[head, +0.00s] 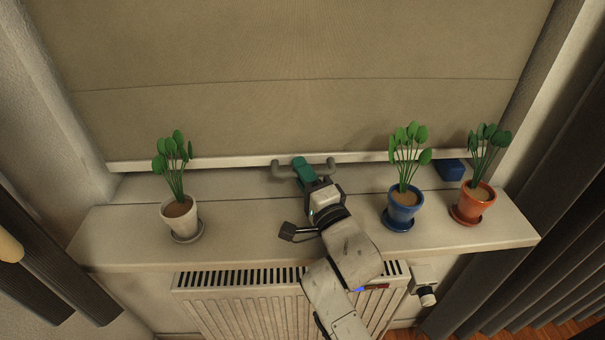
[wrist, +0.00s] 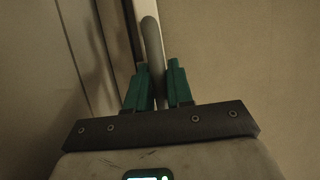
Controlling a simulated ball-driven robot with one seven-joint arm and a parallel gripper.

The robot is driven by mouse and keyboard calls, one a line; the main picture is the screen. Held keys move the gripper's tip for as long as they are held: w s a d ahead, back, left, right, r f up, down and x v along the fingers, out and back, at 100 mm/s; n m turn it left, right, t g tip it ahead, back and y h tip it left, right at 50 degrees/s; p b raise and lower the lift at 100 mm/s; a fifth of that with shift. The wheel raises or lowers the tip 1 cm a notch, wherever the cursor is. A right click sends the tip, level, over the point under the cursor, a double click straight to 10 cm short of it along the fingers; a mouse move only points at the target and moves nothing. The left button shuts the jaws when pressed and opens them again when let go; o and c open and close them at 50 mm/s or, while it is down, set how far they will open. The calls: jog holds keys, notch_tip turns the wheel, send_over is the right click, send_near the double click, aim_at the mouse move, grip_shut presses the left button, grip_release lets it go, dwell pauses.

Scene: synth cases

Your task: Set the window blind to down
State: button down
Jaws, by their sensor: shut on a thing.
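The beige window blind (head: 300,105) hangs down over most of the window in the head view. Its pale bottom rail (head: 222,161) is a little above the back of the sill. A grey bar handle (head: 282,171) is on the middle of the rail. My gripper (head: 303,170), with green fingers, is at the handle, and the fingers cover its middle. In the wrist view my gripper (wrist: 157,82) is shut on the grey handle (wrist: 152,45), with a finger on each side. The blind (wrist: 240,60) fills the right of that view.
On the sill (head: 260,230) stand a plant in a white pot (head: 180,217), one in a blue pot (head: 402,208) and one in a terracotta pot (head: 472,204). A blue box (head: 451,170) is behind them at the right. A radiator (head: 240,293) is below. Curtains (head: 530,260) hang at the sides.

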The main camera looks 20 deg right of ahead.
jog(key=shift+f, duration=0.55)
jog(key=c, duration=1.1)
grip_release()
jog(key=shift+r, duration=0.1)
jog(key=shift+r, duration=0.25)
jog(key=r, duration=0.2)
jog(key=r+p, duration=0.1)
jog(key=shift+s+r, duration=0.15)
jog(key=shift+s, duration=0.1)
jog(key=s+r, duration=0.9)
jog(key=s, duration=0.4)
jog(key=shift+s+b, duration=0.25)
jog(key=shift+b, duration=0.05)
jog(key=shift+r, duration=0.1)
